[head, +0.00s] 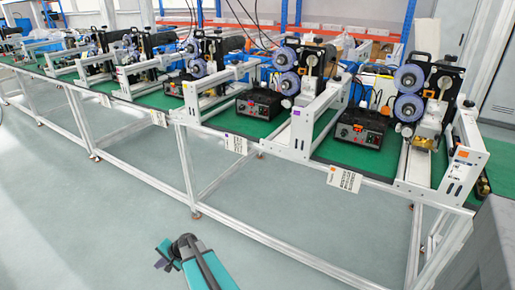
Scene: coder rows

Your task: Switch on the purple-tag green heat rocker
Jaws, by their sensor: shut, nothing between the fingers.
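A small purple tag (296,113) is on a white end bracket between two machine stations. One black control box (258,104) stands left of that bracket. Another black control box (358,132) stands right of it. Both have small coloured parts on their fronts. I cannot make out which is a green rocker, or its position. The picture does not settle which box the purple tag belongs to. My teal arm is at the bottom, over the floor in front of the bench and well apart from the boxes.
A long bench with a green top (225,122) and pale metal legs carries a row of similar stations. An orange tag (463,153) is on the right end bracket. White label cards (344,179) hang at the front edge. The floor (90,220) before the bench is clear.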

